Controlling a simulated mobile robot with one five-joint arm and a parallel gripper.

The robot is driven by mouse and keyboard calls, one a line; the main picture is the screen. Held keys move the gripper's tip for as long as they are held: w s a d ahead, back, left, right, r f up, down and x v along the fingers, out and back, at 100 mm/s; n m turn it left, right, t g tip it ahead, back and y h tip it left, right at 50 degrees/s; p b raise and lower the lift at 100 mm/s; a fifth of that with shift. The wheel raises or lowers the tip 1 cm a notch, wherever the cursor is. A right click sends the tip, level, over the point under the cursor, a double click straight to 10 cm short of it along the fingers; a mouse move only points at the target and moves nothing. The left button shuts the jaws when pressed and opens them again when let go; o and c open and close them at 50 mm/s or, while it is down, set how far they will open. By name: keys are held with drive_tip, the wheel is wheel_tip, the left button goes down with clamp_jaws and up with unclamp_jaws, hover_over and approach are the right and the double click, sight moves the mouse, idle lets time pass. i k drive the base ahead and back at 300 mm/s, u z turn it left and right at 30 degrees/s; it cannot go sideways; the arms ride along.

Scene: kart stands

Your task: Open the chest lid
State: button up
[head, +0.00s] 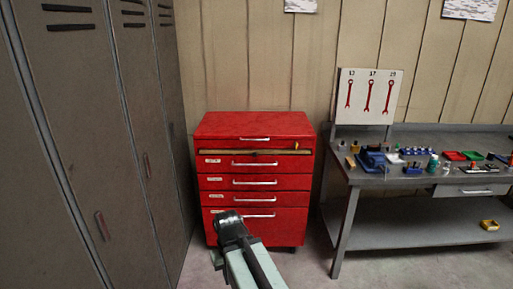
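The red tool chest (255,185) stands against the wall in the middle of the head view. Its top lid (255,124) lies flat and looks shut. A silver handle (255,139) sits on the front just below the top. Under that front panel runs a brownish strip (240,152), with a small yellow thing at its right end. Several drawers with silver handles are below and look shut. My arm reaches up from the bottom edge, and its dark end (232,226) covers part of the lowest drawer. I cannot make out gripper fingers or any held thing.
Tall grey lockers (90,140) line the left side close to the chest. A workbench (430,235) with a vise, small parts and trays stands to the right. A white wrench board (350,95) is behind it. Some floor shows between the chest and bench.

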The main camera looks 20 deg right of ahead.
sight(242, 126)
drive_tip(key=z, duration=1.9)
drive_tip(key=i, duration=0.85)
drive_tip(key=u, duration=2.55)
drive_tip(key=i, duration=1.05)
drive_tip(key=z, duration=0.1)
